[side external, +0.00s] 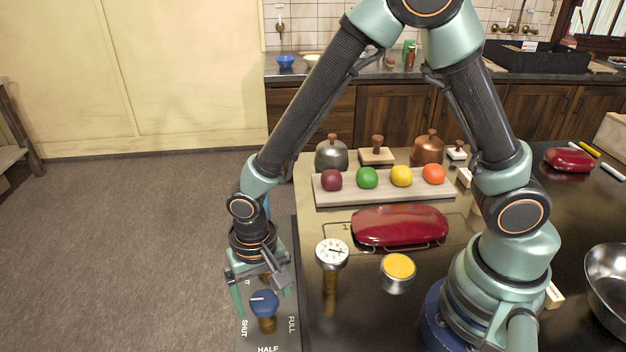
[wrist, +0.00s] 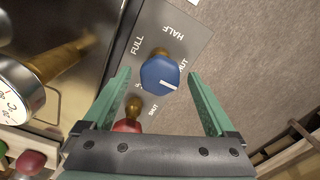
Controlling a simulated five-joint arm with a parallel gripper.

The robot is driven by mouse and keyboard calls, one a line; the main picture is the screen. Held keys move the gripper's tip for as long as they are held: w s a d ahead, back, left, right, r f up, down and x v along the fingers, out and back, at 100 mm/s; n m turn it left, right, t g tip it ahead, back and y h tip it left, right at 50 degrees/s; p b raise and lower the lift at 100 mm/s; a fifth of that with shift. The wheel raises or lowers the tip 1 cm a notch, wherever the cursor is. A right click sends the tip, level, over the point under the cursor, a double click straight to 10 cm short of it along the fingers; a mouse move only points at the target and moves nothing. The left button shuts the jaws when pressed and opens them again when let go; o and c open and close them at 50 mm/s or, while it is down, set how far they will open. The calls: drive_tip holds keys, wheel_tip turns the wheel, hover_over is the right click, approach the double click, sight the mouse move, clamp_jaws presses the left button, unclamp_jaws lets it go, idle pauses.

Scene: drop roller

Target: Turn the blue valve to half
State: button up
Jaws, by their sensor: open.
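The blue valve (side external: 264,302) is a blue knob on a brass stem, on a grey panel (side external: 252,338) lettered SHUT, HALF and FULL. The white line on the knob points to the SHUT side in both views; in the wrist view the knob (wrist: 160,74) has HALF above it and FULL at its left. My gripper (side external: 263,297) is open and points down over the valve, one finger on each side of the knob. In the wrist view, the knob lies between the fingertips (wrist: 158,76), with visible gaps on both sides.
A red valve (wrist: 128,122) shows between the fingers in the wrist view. A white dial gauge (side external: 332,254) on a brass stem and a yellow-topped tin (side external: 397,270) stand right of the panel. A red case (side external: 400,226) and a board of coloured balls (side external: 385,192) lie behind.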

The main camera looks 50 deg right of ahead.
drive_tip(key=c, duration=1.4)
drive_tip(key=shift+o, duration=0.2)
drive_tip(key=shift+n, duration=0.3)
drive_tip(key=n, duration=0.3)
drive_tip(key=shift+n, duration=0.4)
drive_tip(key=n, duration=1.3)
drive_tip(key=shift+n, duration=0.3)
